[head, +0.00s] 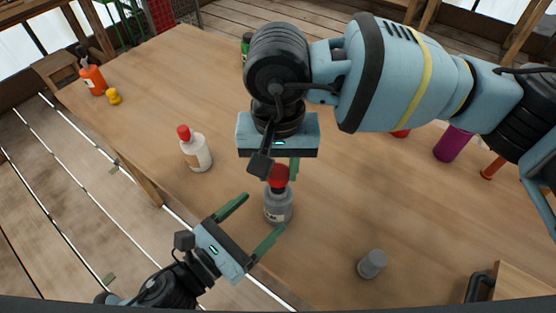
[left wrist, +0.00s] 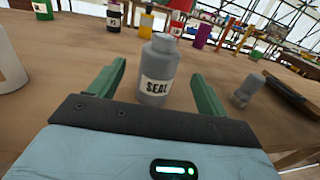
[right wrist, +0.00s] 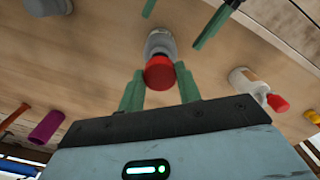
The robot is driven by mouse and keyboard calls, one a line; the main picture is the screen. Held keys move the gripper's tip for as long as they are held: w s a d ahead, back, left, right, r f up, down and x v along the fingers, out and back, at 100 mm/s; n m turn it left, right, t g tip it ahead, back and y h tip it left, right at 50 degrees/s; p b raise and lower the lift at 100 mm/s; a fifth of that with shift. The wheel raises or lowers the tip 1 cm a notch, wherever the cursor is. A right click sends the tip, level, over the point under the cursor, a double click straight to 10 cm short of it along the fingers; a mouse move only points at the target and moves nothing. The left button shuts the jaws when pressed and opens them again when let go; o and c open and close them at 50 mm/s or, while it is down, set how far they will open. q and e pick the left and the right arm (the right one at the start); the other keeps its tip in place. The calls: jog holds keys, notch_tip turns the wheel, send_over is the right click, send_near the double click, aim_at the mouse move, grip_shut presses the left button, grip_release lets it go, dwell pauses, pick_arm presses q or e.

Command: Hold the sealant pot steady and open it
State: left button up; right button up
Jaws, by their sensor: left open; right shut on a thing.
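The grey sealant pot (head: 279,209) stands upright near the table's front edge. In the left wrist view its SEAL label (left wrist: 155,88) faces me and its grey neck (left wrist: 163,40) shows bare. My right gripper (head: 281,172) comes from above and is shut on the red cap (right wrist: 159,73). The cap appears held above the neck, apart from the pot; the gap is hard to see in the head view. My left gripper (head: 265,212) is open, its fingers on either side of the pot, not closed on it. One left finger (right wrist: 214,24) also shows in the right wrist view.
A white bottle with a red cap (head: 197,155) stands to the left. A small grey object (head: 372,264) stands at front right, near a wooden piece with a dark handle (head: 505,285). A purple cylinder (head: 453,146) stands farther right. An orange bottle (head: 93,80) is far left.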

aim_at(278, 202)
notch_tip(278, 202, down, 2)
jog(key=shift+f+b, duration=0.1)
jog(key=shift+b, duration=0.35)
pick_arm(q)
jog(key=shift+v, duration=2.8)
pick_arm(e)
jog(key=shift+f, duration=0.2)
pick_arm(q)
jog(key=shift+f, duration=0.1)
pick_arm(e)
jog(key=shift+s, duration=0.15)
